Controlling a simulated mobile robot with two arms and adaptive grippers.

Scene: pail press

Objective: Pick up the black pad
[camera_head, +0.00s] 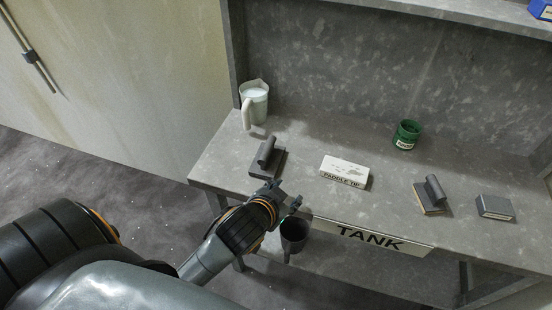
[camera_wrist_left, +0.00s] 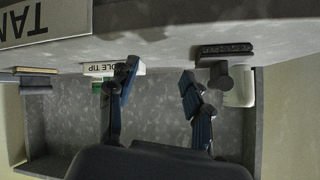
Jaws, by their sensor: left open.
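The black pad (camera_head: 267,163), a dark flat block with a rounded grip on top, lies on the left part of the grey bench. In the left wrist view, which is upside down, the black pad (camera_wrist_left: 226,50) shows right of the fingers. My left gripper (camera_head: 287,198) is at the bench's front edge, in front of the pad and slightly right of it. Its blue-padded fingers (camera_wrist_left: 158,80) are apart with nothing between them, and it does not touch the pad. My right gripper is in neither view.
A white jug (camera_head: 255,103) stands behind the pad. Right of it are a white block labelled "PADDLE TIP" (camera_head: 344,170), a green jar (camera_head: 407,135), a similar gripped pad with a tan base (camera_head: 431,196) and a grey block (camera_head: 495,207). A dark pail (camera_head: 294,234) is below the bench edge, beside the TANK sign (camera_head: 370,238).

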